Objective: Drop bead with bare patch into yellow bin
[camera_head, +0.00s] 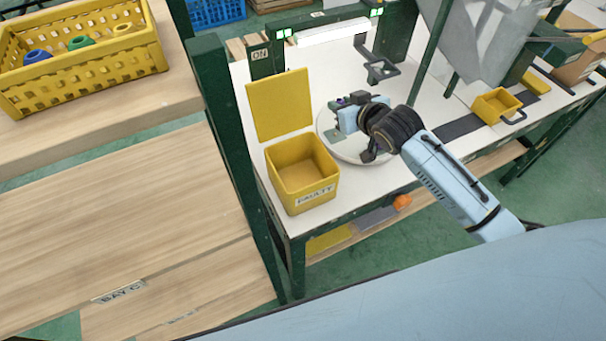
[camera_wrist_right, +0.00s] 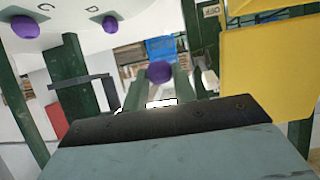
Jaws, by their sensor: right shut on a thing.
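The yellow bin (camera_head: 318,188), labelled FAULTY, stands open on the white bench, with its yellow lid panel raised behind it. My right gripper (camera_head: 343,112) is over the round white turntable (camera_head: 352,153), to the right of and behind the bin. In the right wrist view my right gripper (camera_wrist_right: 160,76) is shut on a purple bead (camera_wrist_right: 160,71) at its fingertips. I cannot make out a bare patch on it. Two more purple beads (camera_wrist_right: 25,27) (camera_wrist_right: 110,22) show by the letters C and D. My left gripper is not in view.
The raised yellow lid (camera_head: 279,104) and the green post (camera_head: 226,130) stand near the bin. A yellow basket (camera_head: 95,72) with several coloured beads sits on the wooden shelf at left. A small yellow bin (camera_head: 495,106) is at right.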

